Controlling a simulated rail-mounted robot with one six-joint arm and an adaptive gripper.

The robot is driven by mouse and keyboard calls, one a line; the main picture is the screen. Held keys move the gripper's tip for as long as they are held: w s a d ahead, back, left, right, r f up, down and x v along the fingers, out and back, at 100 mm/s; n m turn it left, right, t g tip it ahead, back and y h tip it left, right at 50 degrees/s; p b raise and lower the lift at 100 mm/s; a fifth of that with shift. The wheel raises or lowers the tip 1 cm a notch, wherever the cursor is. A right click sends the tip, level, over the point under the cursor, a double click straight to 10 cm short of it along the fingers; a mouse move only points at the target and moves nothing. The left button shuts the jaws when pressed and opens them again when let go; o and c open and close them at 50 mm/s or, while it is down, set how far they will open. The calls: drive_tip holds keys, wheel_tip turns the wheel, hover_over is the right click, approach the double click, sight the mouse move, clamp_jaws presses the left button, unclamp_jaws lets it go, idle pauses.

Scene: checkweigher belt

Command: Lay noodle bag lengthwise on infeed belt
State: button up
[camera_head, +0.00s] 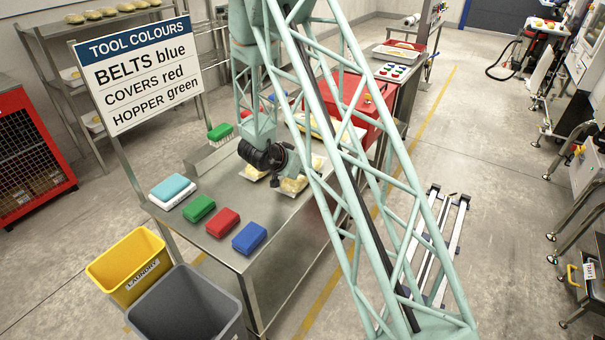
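Pale yellow noodle bags lie on the steel table, one (256,173) left of my gripper and another (291,185) right under it. More pale bag material shows at the right, partly behind my lattice arm. My dark gripper (291,172) is low over the table, at or just above the nearer bag. Its fingers are small and partly hidden, so I cannot tell whether they are open or touch the bag. I cannot clearly make out the infeed belt; machines at the right edge are cut off.
Yellow (110,265) and grey (180,312) bins stand in front.

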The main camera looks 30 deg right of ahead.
drive_tip(key=c, duration=1.2)
drive_tip(key=shift+r, duration=0.2)
drive_tip(key=shift+r+p, duration=0.65)
drive_tip(key=shift+r, duration=0.8)
drive_tip(key=shift+s+r, duration=0.1)
drive_tip(key=shift+r, duration=0.15)
drive_tip(key=s+d, duration=0.1)
drive_tip(key=s, duration=0.4)
drive_tip(key=s+d, duration=0.1)
drive_tip(key=s, duration=0.4)
drive_tip(key=s+d+r, duration=0.1)
drive_tip(key=s, duration=0.4)
drive_tip(key=shift+s+r, duration=0.1)
drive_tip(key=shift+s, duration=0.15)
